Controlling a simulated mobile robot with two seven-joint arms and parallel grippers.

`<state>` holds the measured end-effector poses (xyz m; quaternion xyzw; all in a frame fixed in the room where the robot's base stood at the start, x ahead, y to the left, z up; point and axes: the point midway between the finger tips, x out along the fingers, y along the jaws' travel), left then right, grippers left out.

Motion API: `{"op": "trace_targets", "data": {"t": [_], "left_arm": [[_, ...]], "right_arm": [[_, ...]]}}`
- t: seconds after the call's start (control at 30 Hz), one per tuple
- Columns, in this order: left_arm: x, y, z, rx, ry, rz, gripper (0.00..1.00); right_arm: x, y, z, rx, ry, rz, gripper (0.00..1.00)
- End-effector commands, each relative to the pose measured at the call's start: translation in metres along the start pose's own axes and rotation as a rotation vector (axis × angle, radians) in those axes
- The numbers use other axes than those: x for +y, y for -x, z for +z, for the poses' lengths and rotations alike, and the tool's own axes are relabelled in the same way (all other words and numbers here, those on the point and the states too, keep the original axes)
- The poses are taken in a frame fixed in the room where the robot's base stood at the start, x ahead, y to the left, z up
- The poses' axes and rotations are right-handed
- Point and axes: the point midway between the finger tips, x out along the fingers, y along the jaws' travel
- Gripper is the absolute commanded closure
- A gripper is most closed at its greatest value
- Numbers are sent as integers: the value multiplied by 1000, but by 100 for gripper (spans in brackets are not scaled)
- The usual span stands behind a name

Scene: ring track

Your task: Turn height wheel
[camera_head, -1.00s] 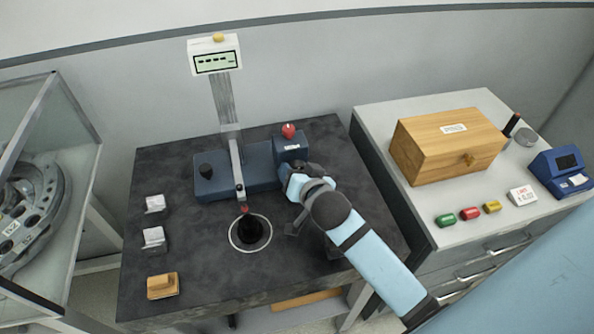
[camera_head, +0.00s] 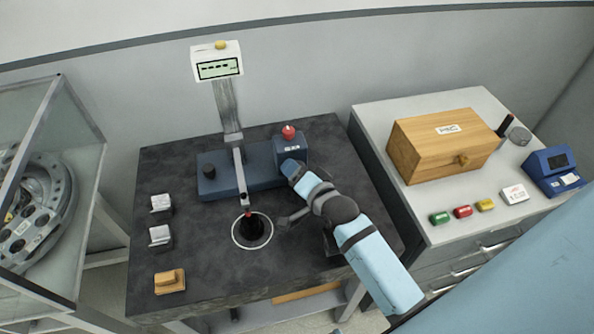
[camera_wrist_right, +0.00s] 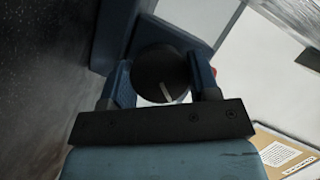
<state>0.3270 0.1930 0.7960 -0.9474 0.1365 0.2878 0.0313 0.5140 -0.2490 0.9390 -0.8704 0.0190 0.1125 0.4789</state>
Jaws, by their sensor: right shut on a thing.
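The height wheel is a dark round knob (camera_wrist_right: 160,72) with a white mark on its face, seen in the right wrist view. My right gripper (camera_wrist_right: 163,86) is shut on it, one finger on each side. In the head view my right gripper (camera_head: 290,166) reaches the right end of the blue base (camera_head: 242,172) of the height gauge, and hides the wheel there. The gauge's column (camera_head: 228,108) rises to a display (camera_head: 219,69) showing dashes. The red-tipped probe (camera_head: 247,208) hangs over a round dark opening (camera_head: 253,231). My left gripper is not in view.
A red knob (camera_head: 289,131) sits on the blue block just above my gripper. Two small pale blocks (camera_head: 161,203) and a wooden block (camera_head: 170,281) lie on the left of the dark table. A wooden box (camera_head: 443,146) stands on the right cabinet.

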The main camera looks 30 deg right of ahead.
Motion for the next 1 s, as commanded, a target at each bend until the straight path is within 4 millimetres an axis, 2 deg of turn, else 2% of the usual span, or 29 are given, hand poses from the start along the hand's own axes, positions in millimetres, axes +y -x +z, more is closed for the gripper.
{"op": "trace_targets", "data": {"t": [0.33,0.37,0.47,0.8,0.87,1.0], "left_arm": [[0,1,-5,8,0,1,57],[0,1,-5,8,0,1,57],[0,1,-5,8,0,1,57],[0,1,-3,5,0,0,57],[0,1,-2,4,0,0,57],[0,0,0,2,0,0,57]], "right_arm": [[0,0,0,0,-2,-2,68],[0,0,0,0,-2,-1,42],[0,0,0,0,-1,-1,19],[0,3,0,0,-1,-1,19],[0,8,0,0,-1,-1,19],[1,31,1,-1,-1,1,19]]}}
